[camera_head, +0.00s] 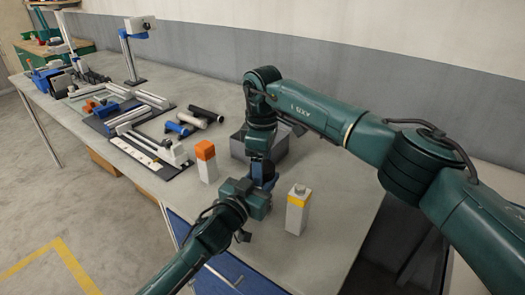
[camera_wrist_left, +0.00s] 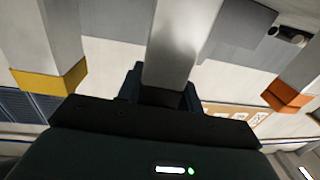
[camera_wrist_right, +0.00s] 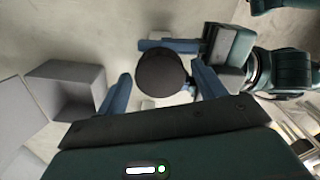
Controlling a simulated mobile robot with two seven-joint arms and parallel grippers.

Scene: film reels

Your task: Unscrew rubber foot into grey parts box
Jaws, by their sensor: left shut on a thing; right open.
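My left gripper (camera_head: 262,190) is shut on a grey post, which shows in the left wrist view (camera_wrist_left: 175,45). The rubber foot (camera_wrist_right: 162,73) is a round black disc seen end-on in the right wrist view, above my left gripper. My right gripper (camera_wrist_right: 160,80) is open, with one blue finger on each side of the foot and small gaps between. In the head view my right gripper (camera_head: 264,172) points down just above the left one and hides the foot. The grey parts box (camera_wrist_right: 68,92) stands open on the bench; my right arm partly covers it in the head view (camera_head: 237,150).
An orange-topped block (camera_head: 206,165) stands left of my grippers and a white post with a yellow band (camera_head: 297,212) stands right. Dark and white cylinders (camera_head: 205,113) and film equipment (camera_head: 120,105) lie farther left. The bench front is clear at right.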

